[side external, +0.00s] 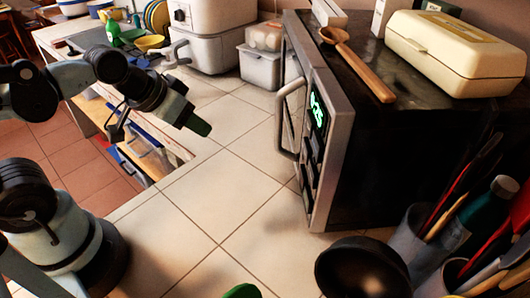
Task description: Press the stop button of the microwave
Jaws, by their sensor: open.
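The microwave (345,150) stands on the tiled counter right of centre, with a dark body and a metal front facing left. Its front has a bar handle (283,120), a lit green display (318,110) and several dark buttons (309,165) below it. I cannot read the button labels, so I cannot tell which is stop. My gripper (198,125) is at the left, above the counter's far-left edge and well apart from the microwave. It is open, and nothing shows between its fingers.
A wooden spoon (365,70) and a cream box (455,50) lie on top of the microwave. A dark round bowl or ladle (362,268) and utensil holders (410,240) stand at the front right. A white appliance (210,35) stands behind. The tiles (225,185) between my gripper and the microwave are clear.

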